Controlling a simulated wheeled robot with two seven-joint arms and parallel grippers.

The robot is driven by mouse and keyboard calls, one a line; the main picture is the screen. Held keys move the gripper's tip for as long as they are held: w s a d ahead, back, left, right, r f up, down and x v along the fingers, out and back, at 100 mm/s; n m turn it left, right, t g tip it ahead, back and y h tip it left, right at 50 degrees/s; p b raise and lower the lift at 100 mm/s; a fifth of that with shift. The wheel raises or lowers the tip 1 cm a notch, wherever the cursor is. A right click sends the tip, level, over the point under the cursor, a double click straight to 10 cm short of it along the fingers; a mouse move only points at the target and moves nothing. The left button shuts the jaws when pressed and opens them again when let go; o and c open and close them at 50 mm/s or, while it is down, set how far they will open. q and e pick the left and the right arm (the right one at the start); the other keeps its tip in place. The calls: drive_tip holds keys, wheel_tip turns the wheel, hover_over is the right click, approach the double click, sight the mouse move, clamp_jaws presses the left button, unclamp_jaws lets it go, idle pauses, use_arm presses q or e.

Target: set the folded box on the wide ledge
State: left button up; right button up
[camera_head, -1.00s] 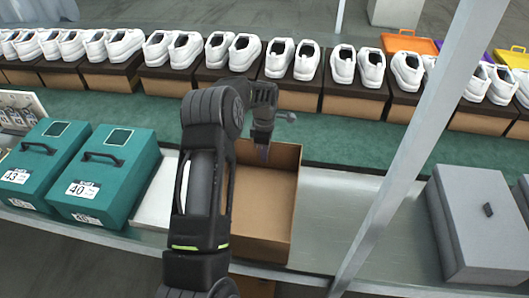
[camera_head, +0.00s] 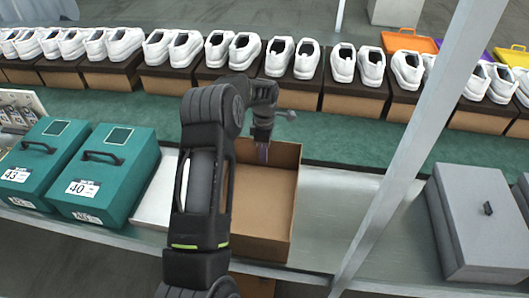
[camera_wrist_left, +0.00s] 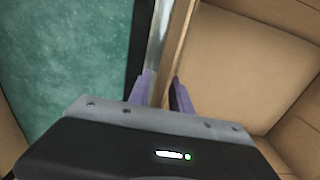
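The folded box, a brown open-topped carton (camera_head: 263,208), stands upright and empty on the grey metal ledge (camera_head: 340,215). My left arm covers its left side. My left gripper (camera_head: 263,154) points down at the box's far wall. In the left wrist view the two purple fingertips of my left gripper (camera_wrist_left: 163,92) are apart, with the box's wall rim (camera_wrist_left: 180,45) passing between them. One finger is inside the box and one outside; a narrow gap seems to show beside the rim. My right gripper is not in view.
Two teal boxes (camera_head: 103,178) stand left of the brown box. Grey boxes (camera_head: 478,225) stand at the right, beyond a slanting grey post (camera_head: 408,150). Behind runs a green belt (camera_head: 345,136) and a row of white shoes on boxes (camera_head: 292,95). Bare ledge lies right of the brown box.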

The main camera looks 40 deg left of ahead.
use_arm(q)
wheel_tip(320, 180, up, 12)
drive_tip(key=shift+f+b, duration=0.1)
drive_tip(key=shift+b, duration=0.8)
